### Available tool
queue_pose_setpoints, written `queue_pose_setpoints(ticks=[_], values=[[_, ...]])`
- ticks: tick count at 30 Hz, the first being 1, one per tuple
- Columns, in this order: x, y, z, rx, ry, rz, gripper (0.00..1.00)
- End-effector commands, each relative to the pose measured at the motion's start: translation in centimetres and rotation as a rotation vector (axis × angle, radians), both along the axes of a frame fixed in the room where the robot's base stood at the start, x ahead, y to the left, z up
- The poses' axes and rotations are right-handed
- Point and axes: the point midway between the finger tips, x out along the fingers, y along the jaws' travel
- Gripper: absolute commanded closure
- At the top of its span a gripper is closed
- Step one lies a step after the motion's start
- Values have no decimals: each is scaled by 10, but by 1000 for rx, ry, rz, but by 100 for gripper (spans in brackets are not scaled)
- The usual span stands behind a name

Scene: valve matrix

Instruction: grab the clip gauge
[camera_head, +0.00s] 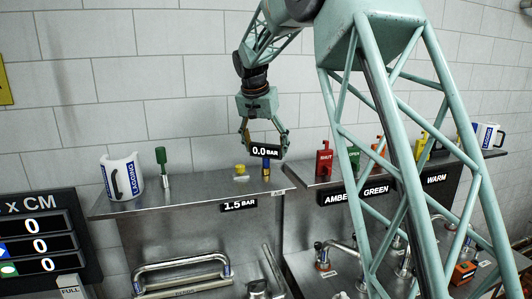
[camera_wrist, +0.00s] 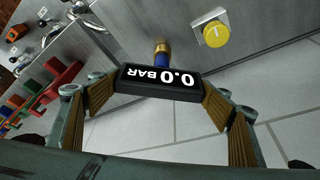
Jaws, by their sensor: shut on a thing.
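The clip gauge (camera_head: 265,151) is a small black block with a white "0.0 BAR" readout. It also shows in the wrist view (camera_wrist: 158,79), with its display facing the camera. My gripper (camera_head: 264,145) is shut on the gauge, one finger at each end. In the wrist view the finger pads (camera_wrist: 160,92) press on both ends of the block. A blue and brass fitting (camera_head: 266,168) stands directly below the gauge on the steel shelf; the frames do not show clearly whether the two touch.
A yellow knob (camera_head: 240,168) stands just left of the fitting. Further left are a green-handled valve (camera_head: 161,158) and a white mug (camera_head: 122,177). A "1.5 BAR" label (camera_head: 239,205) is on the shelf front.

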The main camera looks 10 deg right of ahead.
Motion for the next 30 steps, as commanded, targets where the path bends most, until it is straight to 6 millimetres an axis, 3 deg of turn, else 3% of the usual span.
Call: queue_pose_setpoints(ticks=[8, 23, 30], values=[[0, 0, 5, 0, -1, 0, 41], [1, 0, 35, 0, -2, 0, 41], [-12, 4, 36, 0, 0, 0, 41]])
